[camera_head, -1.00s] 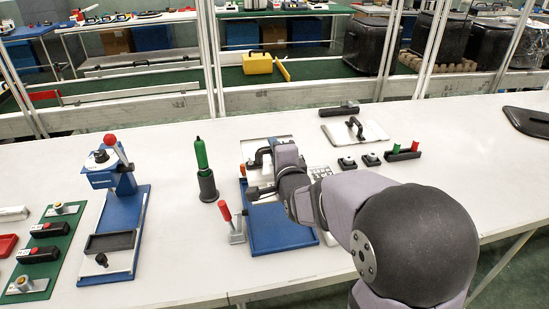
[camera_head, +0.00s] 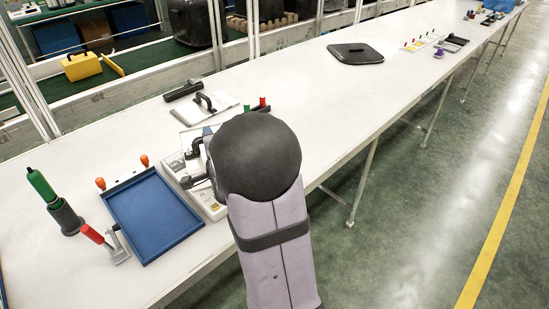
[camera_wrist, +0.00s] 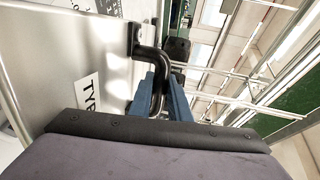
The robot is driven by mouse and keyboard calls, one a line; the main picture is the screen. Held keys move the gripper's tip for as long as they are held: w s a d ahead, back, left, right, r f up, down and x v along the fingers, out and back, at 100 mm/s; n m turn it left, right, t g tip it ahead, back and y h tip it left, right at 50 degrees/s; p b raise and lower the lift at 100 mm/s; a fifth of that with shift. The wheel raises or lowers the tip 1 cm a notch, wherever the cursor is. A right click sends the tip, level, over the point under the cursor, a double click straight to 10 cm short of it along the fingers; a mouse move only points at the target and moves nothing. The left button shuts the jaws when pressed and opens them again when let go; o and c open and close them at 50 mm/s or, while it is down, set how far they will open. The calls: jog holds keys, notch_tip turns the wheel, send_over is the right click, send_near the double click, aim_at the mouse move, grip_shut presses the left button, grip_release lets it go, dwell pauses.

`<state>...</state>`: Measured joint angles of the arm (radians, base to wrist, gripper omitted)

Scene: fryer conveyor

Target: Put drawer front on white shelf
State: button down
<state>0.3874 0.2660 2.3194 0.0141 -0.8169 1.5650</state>
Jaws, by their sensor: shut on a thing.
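The drawer front (camera_wrist: 75,50) is a light grey metal panel with a printed label and a black bar handle (camera_wrist: 145,55). In the wrist view my gripper (camera_wrist: 160,88) is shut on this handle, with its blue fingers on both sides of the bar. The panel fills the left of that view. In the head view my own arm hides most of the gripper, and only a little of the held panel (camera_head: 190,136) seems to show beside it. I cannot pick out a white shelf in either view.
A blue tray (camera_head: 150,215) lies empty on the white table (camera_head: 300,90), beside a red-handled clamp (camera_head: 105,243) and a green-topped tool (camera_head: 50,200). Another handled panel (camera_head: 222,103) lies behind my arm. A black lid (camera_head: 355,53) lies farther right, with clear table around it.

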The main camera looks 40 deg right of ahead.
jog(key=s+d+f+m+g+h, duration=0.15)
jog(key=s+d, duration=0.25)
jog(key=d, duration=0.5)
jog(key=s+d+f, duration=0.3)
jog(key=d, duration=0.5)
jog(key=s+d+f+m+h, duration=0.15)
jog(key=s+d, duration=0.25)
jog(key=d, duration=0.5)
jog(key=w+a+r+n+t+y, duration=0.35)
jog(key=w+a+n+y, duration=0.45)
jog(key=a, duration=0.3)
jog(key=shift+g+y, duration=0.4)
jog(key=shift+y, duration=0.2)
jog(key=shift+s+f+b, duration=0.2)
jog(key=shift+f+b, duration=0.05)
jog(key=shift+f, duration=2.05)
jog(key=shift+s+f+b, duration=0.2)
jog(key=shift+f+b, duration=0.05)
jog(key=shift+f, duration=2.05)
jog(key=c, duration=2)
grip_release()
jog(key=shift+a+f, duration=0.1)
jog(key=shift+f, duration=0.15)
jog(key=o, duration=0.3)
jog(key=shift+o, duration=0.2)
jog(key=shift+r, duration=0.1)
